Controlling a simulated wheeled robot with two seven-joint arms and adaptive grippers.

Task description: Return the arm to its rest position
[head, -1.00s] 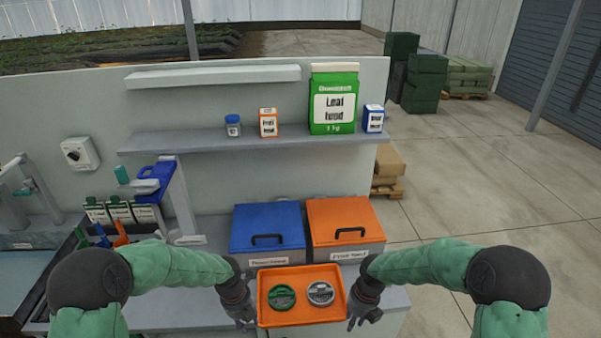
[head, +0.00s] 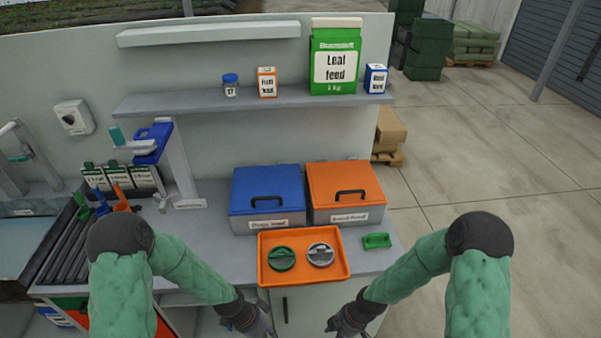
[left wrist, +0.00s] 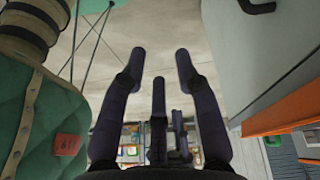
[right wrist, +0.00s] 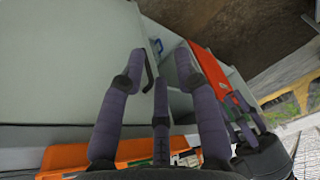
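My left gripper (head: 262,328) hangs in front of the counter, below the orange tray (head: 264,270). My right gripper (head: 342,326) hangs at a similar height to its right. Both are apart from the tray. The left wrist view shows the left fingers (left wrist: 160,58) spread with nothing between them. The right wrist view shows the right fingers (right wrist: 156,62) spread and empty, close to a grey cabinet front. The tray lies on the counter and holds a green round lid (head: 282,259) and a grey round lid (head: 320,255). The fingertips are partly cut off in the head view.
A blue-lidded bin (head: 266,187) and an orange-lidded bin (head: 345,180) stand behind the tray on the grey counter (head: 215,235). A small green item (head: 376,241) lies right of the tray. A shelf (head: 200,103) with packets is above. Floor at right is open.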

